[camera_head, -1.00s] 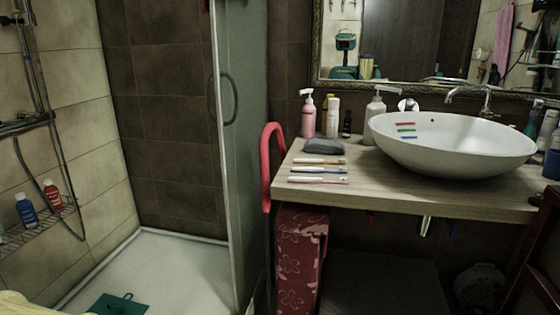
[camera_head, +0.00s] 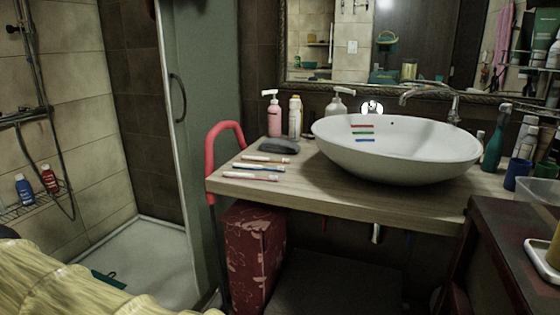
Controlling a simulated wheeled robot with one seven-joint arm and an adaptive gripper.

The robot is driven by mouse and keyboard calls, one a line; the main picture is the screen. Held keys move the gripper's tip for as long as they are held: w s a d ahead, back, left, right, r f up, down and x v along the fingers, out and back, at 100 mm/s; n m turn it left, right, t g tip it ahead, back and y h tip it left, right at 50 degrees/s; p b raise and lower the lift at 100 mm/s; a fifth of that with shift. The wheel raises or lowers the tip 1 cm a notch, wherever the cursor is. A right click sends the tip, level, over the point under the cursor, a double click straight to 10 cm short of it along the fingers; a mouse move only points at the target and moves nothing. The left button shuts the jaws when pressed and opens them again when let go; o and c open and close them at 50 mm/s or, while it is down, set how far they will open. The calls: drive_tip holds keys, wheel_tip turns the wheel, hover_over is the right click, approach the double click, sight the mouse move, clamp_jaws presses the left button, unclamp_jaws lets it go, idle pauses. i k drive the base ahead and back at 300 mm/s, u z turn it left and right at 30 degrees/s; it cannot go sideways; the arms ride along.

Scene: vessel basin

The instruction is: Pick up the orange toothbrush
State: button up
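Several toothbrushes lie side by side on the wooden counter (camera_head: 340,197), left of the sink. The farthest one looks like the orange toothbrush (camera_head: 264,159), with a pale section at its right end. A blue toothbrush (camera_head: 257,167) lies just in front of it, and a reddish toothbrush (camera_head: 250,176) lies nearest the counter's front edge. The brushes are small in this view, so details are hard to tell. My gripper is not in view.
A white basin (camera_head: 400,160) stands on the counter with coloured strips inside. A dark soap-like block (camera_head: 279,146) lies behind the brushes; bottles (camera_head: 295,117) stand farther back. A red curved rail (camera_head: 210,150) borders the counter's left. Dark furniture (camera_head: 510,240) stands right; yellow ribbed material (camera_head: 60,282) lies lower left.

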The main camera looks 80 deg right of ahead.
sight(244, 158)
drive_tip(key=z, duration=1.5)
